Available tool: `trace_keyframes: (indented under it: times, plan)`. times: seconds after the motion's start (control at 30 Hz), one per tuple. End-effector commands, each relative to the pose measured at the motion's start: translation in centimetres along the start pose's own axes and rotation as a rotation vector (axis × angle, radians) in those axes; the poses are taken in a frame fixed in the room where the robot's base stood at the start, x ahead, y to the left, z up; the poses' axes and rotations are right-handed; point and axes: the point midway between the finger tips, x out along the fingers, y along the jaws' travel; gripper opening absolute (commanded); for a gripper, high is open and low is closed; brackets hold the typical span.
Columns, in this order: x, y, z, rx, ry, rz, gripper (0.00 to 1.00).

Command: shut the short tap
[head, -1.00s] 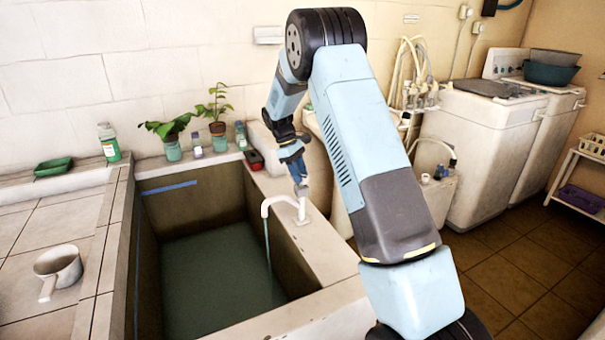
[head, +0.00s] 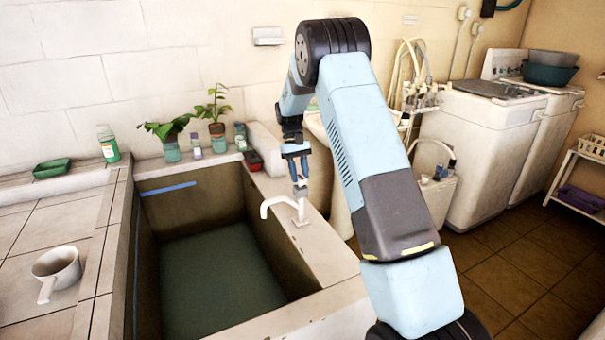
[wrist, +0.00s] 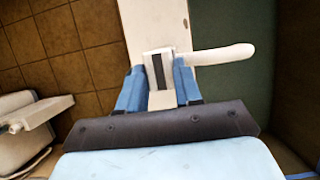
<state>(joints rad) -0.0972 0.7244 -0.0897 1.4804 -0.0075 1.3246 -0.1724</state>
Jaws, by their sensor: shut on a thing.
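The short tap (head: 279,205) is a white curved spout on the right rim of the basin (head: 325,262). No water shows from its mouth now. My gripper (head: 300,186) is above the tap's body, pointing down. In the wrist view the blue fingers of my gripper (wrist: 158,90) are closed on both sides of the tap's pale handle (wrist: 159,70), which has a dark stripe. The spout (wrist: 222,55) extends to the right there, over the basin. The lower part of the handle is partly hidden by the fingers in the head view.
The basin holds greenish water (head: 220,280). Potted plants (head: 215,110) and bottles stand on the back ledge, with a small red item (head: 253,161) near the corner. A white dipper (head: 57,270) lies on the left tiled counter. Washing machines (head: 485,150) stand at right.

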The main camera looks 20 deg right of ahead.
Motion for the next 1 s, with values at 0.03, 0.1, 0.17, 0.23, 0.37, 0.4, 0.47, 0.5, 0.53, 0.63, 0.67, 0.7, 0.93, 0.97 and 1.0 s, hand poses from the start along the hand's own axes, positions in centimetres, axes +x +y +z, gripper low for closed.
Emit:
trace_keyframes:
  times: [0.03,0.1,0.17,0.23,0.37,0.4,0.47,0.5,0.53,0.63,0.67,0.7,0.93,0.97,1.0]
  plan:
    - [-0.08,0.28,-0.06,0.008,0.004,0.0,0.04]
    - [-0.06,0.28,-0.05,0.013,0.003,-0.001,0.04]
    - [-0.05,0.29,-0.04,0.015,0.003,-0.002,0.04]
    - [-0.04,0.29,-0.03,0.015,0.003,-0.003,0.04]
    - [-0.01,0.29,-0.02,0.015,0.002,-0.003,0.04]
    - [0.0,0.29,-0.01,0.015,0.002,-0.003,0.04]
    - [0.01,0.29,-0.01,0.015,0.002,-0.003,0.04]
    - [0.01,0.29,-0.01,0.015,0.001,-0.003,0.38]
    - [0.02,0.28,0.0,0.015,0.001,-0.003,0.41]
    - [0.03,0.22,0.01,0.014,0.0,-0.004,0.5]
    - [0.03,0.19,0.01,0.014,0.0,-0.004,0.53]
    - [0.04,0.18,0.02,0.013,0.0,-0.004,0.57]
    - [0.04,0.11,0.03,0.012,-0.001,-0.004,0.6]
    - [0.0,0.1,0.03,0.012,-0.001,-0.004,0.6]
    - [-0.09,0.09,0.02,0.012,-0.001,-0.004,0.6]
